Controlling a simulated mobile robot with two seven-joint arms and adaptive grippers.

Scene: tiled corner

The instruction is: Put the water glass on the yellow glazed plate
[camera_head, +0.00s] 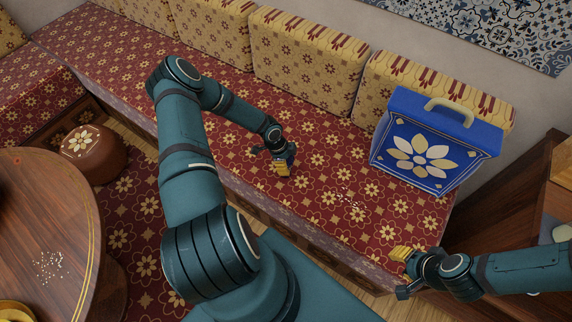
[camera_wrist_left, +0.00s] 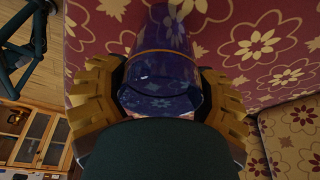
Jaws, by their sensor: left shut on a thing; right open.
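The water glass (camera_wrist_left: 165,72) is a dark blue, see-through glass, seen close up in the left wrist view. My left gripper (camera_wrist_left: 157,100) is shut on it, with a yellow finger on each side. In the head view my left gripper (camera_head: 281,168) is over the red patterned bench seat, and the glass there is mostly hidden. A yellow rounded dish (camera_head: 14,311), which looks like the yellow glazed plate, is cut off at the bottom left corner on the round wooden table. My right gripper (camera_head: 402,272) is open and empty by the bench's front edge.
The round wooden table (camera_head: 75,215) has a patch of pale crumbs (camera_head: 48,266). A brown stool (camera_head: 94,154) stands between table and bench. A blue box with a handle (camera_head: 432,150) sits on the bench (camera_head: 330,180) at the right, near more crumbs.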

